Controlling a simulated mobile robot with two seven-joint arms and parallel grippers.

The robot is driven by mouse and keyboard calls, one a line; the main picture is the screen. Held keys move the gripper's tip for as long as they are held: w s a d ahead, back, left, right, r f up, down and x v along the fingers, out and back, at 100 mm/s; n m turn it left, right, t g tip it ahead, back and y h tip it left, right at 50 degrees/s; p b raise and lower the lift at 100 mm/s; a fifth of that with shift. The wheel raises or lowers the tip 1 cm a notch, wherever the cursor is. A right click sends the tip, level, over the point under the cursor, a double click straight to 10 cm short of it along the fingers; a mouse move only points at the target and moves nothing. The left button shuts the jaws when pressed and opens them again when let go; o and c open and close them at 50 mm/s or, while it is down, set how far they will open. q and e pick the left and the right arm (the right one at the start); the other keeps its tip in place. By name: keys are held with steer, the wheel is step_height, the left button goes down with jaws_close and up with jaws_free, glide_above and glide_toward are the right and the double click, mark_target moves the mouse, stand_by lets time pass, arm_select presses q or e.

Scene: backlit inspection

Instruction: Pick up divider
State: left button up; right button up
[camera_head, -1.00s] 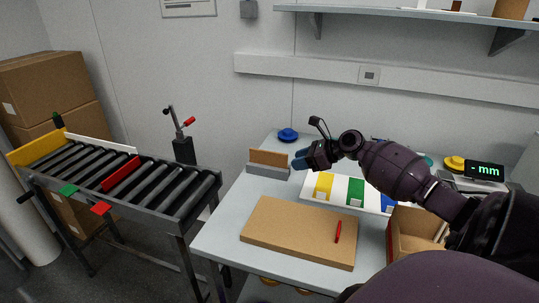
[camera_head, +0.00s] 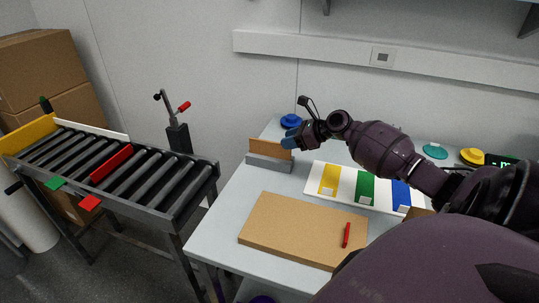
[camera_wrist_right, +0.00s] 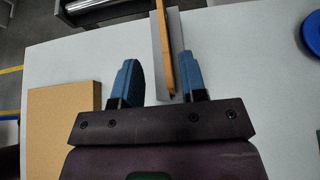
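The divider, a thin brown board (camera_head: 268,149), stands upright in a grey slotted holder (camera_head: 268,164) at the table's back left. My right gripper (camera_head: 291,138) is at the divider's right end in the head view. In the right wrist view the divider (camera_wrist_right: 163,40) reaches between the two blue fingers of the right gripper (camera_wrist_right: 160,80), closer to the right finger. A gap shows on the left finger's side, so the gripper is open. The grey holder (camera_wrist_right: 175,28) runs alongside the divider. My left gripper is not in view.
A cork-coloured board (camera_head: 290,230) with a red pen (camera_head: 346,235) lies in front. A white panel with coloured patches (camera_head: 345,185) lies right of the holder. A blue round object (camera_head: 291,121) sits behind. A roller conveyor (camera_head: 120,170) stands left of the table.

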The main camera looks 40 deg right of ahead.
mark_target(275, 149)
steer(key=shift+b+x, duration=0.5)
steer(key=shift+x, duration=2.45)
steer(key=shift+w+d+r, duration=0.15)
steer(key=shift+d+r, duration=0.05)
steer(key=shift+r, duration=0.05)
steer(key=shift+c, duration=0.3)
jaws_close()
